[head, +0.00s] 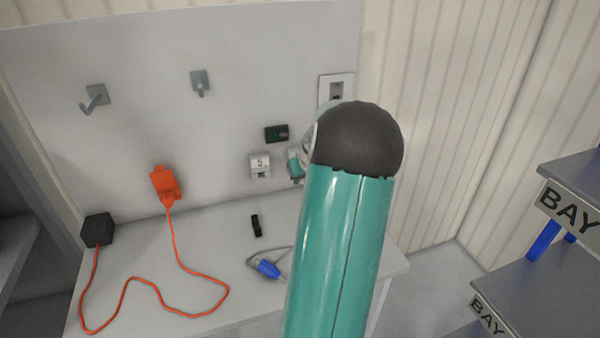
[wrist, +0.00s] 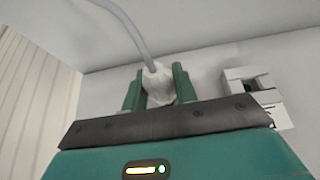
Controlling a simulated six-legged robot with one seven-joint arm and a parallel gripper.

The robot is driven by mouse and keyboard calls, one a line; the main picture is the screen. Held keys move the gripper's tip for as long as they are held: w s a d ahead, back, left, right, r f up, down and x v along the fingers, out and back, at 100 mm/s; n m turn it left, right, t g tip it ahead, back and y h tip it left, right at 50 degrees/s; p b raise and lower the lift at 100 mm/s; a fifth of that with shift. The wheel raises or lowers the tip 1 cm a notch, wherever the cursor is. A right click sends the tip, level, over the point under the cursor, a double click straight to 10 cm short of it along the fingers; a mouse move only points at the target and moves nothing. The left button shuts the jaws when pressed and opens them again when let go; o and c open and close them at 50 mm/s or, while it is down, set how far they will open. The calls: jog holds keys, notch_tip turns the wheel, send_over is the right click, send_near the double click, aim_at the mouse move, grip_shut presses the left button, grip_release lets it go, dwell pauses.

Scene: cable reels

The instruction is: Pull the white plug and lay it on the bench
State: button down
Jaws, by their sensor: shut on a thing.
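The white plug (wrist: 158,84) sits between the two green fingers of my gripper (wrist: 157,88) in the wrist view, and the fingers are closed on its sides. A grey cable (wrist: 122,22) runs from the plug towards the top of that picture. The plug's front end is hidden, so I cannot tell whether it touches a socket. In the head view my gripper (head: 296,165) shows only partly beside my arm, near the upright panel (head: 225,120). The bench (head: 215,240) lies below it.
A socket box labelled 5 (head: 260,167) is just left of my gripper. An orange connector (head: 165,186) with an orange cord, a black box (head: 97,230), a small black item (head: 257,225) and a blue connector (head: 267,268) are around the bench. Shelving (head: 525,275) stands right.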

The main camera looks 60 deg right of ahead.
jog(key=shift+s+a, duration=0.85)
jog(key=shift+a, duration=0.05)
dwell(0.8)
jog(key=shift+a, duration=0.1)
